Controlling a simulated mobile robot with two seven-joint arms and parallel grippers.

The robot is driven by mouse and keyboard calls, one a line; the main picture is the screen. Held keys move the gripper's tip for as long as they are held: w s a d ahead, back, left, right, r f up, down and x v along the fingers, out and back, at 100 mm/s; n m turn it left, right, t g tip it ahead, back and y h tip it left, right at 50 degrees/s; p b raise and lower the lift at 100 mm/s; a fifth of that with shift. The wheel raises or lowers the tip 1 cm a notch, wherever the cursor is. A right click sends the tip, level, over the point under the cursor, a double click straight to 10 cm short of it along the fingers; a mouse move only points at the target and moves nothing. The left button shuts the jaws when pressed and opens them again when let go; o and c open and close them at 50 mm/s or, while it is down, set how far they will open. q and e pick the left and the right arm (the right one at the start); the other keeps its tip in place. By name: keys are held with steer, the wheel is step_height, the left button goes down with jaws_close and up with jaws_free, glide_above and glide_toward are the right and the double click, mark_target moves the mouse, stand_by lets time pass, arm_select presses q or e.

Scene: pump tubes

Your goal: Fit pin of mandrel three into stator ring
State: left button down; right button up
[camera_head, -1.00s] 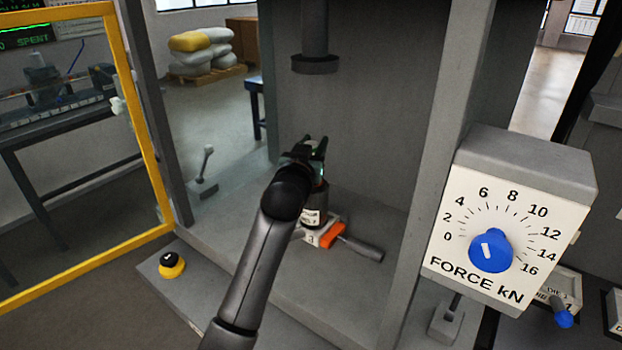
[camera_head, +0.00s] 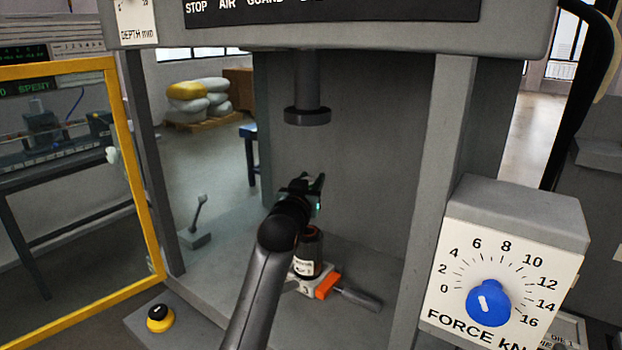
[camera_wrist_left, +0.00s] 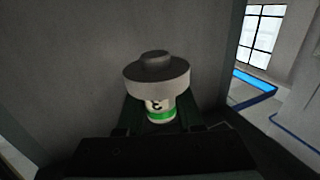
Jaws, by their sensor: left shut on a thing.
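My left gripper (camera_head: 314,184) is shut on mandrel three (camera_wrist_left: 160,108). In the left wrist view the mandrel has a wide grey flange with a dark knob on top, and a white body marked 3 with a green band. The stator ring (camera_head: 309,250) appears as a dark, labelled cylinder standing on a white die block (camera_head: 304,286) with an orange part (camera_head: 327,286). My gripper is above the ring, apart from it. The mandrel's pin and the ring's bore cannot be made out. My right gripper is not in view.
The press ram (camera_head: 307,115) hangs above, behind my gripper. Grey press columns stand on both sides, with the force dial box (camera_head: 505,260) at the right. A yellow-framed guard (camera_head: 125,160) is at the left. A black and yellow button (camera_head: 160,318) sits at the front left.

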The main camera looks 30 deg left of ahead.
arm_select(q)
step_height(320, 180, down, 3)
steer(key=shift+r+b, duration=0.15)
steer(key=shift+b, duration=0.5)
steer(key=shift+f+b, duration=0.4)
steer(key=shift+f, duration=0.35)
steer(key=shift+f+b, duration=0.35)
steer(key=shift+f, duration=0.35)
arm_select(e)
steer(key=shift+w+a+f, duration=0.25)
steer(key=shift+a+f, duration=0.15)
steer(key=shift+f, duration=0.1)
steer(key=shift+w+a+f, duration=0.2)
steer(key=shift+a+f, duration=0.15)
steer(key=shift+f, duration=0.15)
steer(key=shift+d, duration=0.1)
arm_select(q)
steer(key=shift+p, duration=0.4)
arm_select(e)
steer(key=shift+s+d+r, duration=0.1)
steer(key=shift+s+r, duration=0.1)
arm_select(q)
steer(key=shift+p, duration=0.65)
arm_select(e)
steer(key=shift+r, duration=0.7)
arm_select(q)
steer(key=shift+f+b, duration=0.6)
steer(key=shift+f, duration=0.45)
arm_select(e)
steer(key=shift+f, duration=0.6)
